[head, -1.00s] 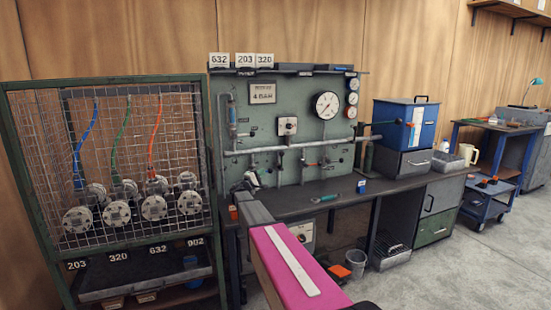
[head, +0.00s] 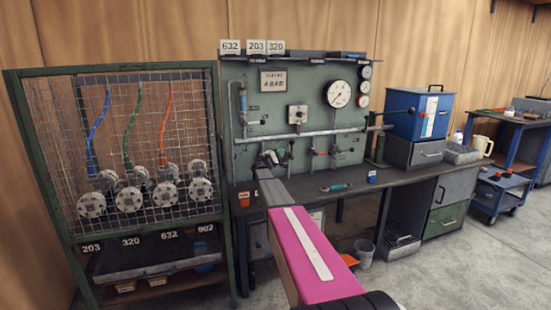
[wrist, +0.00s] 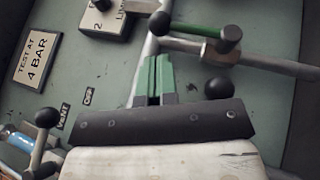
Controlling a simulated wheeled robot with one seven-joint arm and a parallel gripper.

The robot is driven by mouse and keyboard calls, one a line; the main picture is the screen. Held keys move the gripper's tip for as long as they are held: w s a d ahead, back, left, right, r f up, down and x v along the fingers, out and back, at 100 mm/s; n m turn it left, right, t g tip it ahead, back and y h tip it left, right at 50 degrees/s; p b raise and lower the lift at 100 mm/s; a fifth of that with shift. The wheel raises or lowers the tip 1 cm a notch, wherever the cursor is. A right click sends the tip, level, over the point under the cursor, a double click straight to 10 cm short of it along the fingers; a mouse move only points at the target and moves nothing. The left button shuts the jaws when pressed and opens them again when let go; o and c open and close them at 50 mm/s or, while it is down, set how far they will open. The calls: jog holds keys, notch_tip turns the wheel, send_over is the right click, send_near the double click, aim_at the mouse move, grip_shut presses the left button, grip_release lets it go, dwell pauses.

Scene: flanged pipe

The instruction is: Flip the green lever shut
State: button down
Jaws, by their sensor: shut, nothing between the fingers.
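The green lever (wrist: 198,32) shows in the wrist view as a short green rod with a black end, beside the grey pipe (wrist: 280,66) at upper right. It lies roughly along the pipe. My gripper (wrist: 152,62) is shut and empty, its green-padded fingers together, pointing at the panel just left of and below the lever. I see a gap in the picture but cannot tell the depth. In the head view my gripper (head: 270,158) is in front of the panel, just under the horizontal pipe; the lever is too small to make out there.
Other black-knobbed handles stand close by, at left (wrist: 46,118) and right of my fingers (wrist: 218,87). A control box (wrist: 108,20) juts from the panel. The bench (head: 400,177) lies below, with a green-handled tool (head: 336,187). A mesh cage (head: 130,150) stands at left.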

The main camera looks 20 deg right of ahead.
aim_at(291, 144)
jog(key=x, duration=0.5)
jog(key=shift+w+d+r, duration=0.1)
jog(key=shift+w+d, duration=0.1)
jog(key=shift+d, duration=0.05)
jog(key=shift+d+r+m+g+y, duration=0.35)
jog(key=shift+d+m+g+y, duration=0.25)
jog(key=shift+d+y, duration=0.15)
jog(key=d+f+m+g+y, duration=0.4)
jog(key=d+f+m+y, duration=0.1)
jog(key=d+y, duration=0.5)
jog(key=shift+w+y, duration=0.2)
jog(key=shift+y, duration=1.15)
jog(key=shift+d+f, duration=0.1)
jog(key=shift+f, duration=0.2)
